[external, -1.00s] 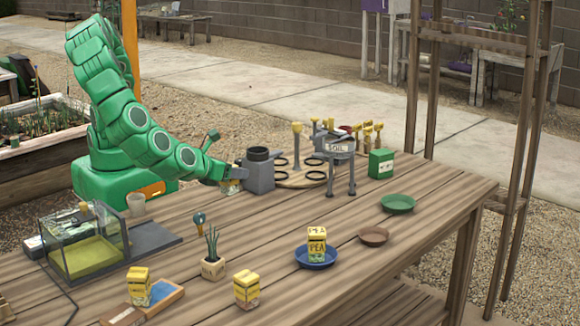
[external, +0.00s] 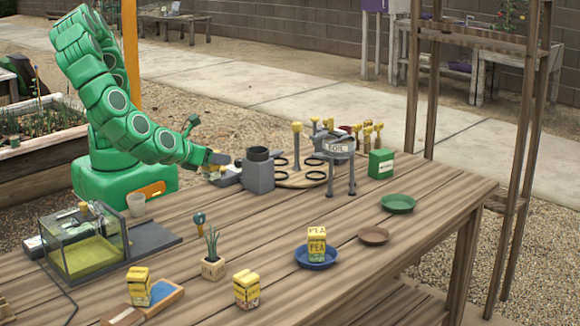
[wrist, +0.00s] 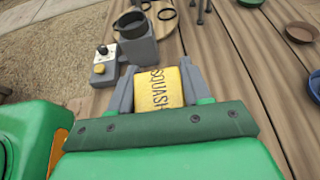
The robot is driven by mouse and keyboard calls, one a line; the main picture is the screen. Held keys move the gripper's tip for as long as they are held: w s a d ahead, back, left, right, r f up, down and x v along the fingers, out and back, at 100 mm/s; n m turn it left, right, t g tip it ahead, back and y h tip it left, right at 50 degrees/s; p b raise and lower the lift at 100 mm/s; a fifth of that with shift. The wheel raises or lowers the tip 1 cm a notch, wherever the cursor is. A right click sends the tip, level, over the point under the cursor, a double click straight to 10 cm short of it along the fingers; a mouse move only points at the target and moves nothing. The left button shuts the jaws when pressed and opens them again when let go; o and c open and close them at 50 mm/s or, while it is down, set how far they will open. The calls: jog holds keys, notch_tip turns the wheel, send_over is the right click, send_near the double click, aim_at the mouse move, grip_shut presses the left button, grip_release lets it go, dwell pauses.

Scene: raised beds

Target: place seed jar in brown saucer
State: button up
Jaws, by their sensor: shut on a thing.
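My gripper (wrist: 156,84) is shut on a yellow seed jar (wrist: 158,90) marked "SQUASH", with a finger on each side of it. In the external view my gripper (external: 222,159) is above the far left part of the table, beside the grey grinder-like box; the jar is mostly hidden there. The brown saucer (external: 373,236) lies empty on the right part of the table, well away from my gripper. It also shows at the upper right of the wrist view (wrist: 301,33).
A grey box with a round opening (external: 259,170) stands close to my gripper. A metal stand labelled "SOIL" (external: 338,150) and a green box (external: 381,163) are beyond it. A blue saucer (external: 317,257) holds a "PEA" jar (external: 316,243). A green saucer (external: 398,204) is empty.

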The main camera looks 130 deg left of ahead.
jog(key=w+a+f, duration=0.1)
jog(key=w+a, duration=0.3)
jog(key=w, duration=1.1)
send_over(378, 237)
jog(key=shift+t, duration=0.3)
jog(key=shift+s+f, duration=0.2)
jog(key=shift+f, duration=1.55)
jog(key=shift+s+f, duration=0.2)
jog(key=shift+f, duration=1.5)
jog(key=shift+w, duration=0.1)
jog(key=shift+w+f, duration=0.1)
jog(key=shift+f, duration=0.1)
jog(key=shift+w+f, duration=0.1)
jog(key=shift+f, duration=1.5)
jog(key=shift+f, duration=0.15)
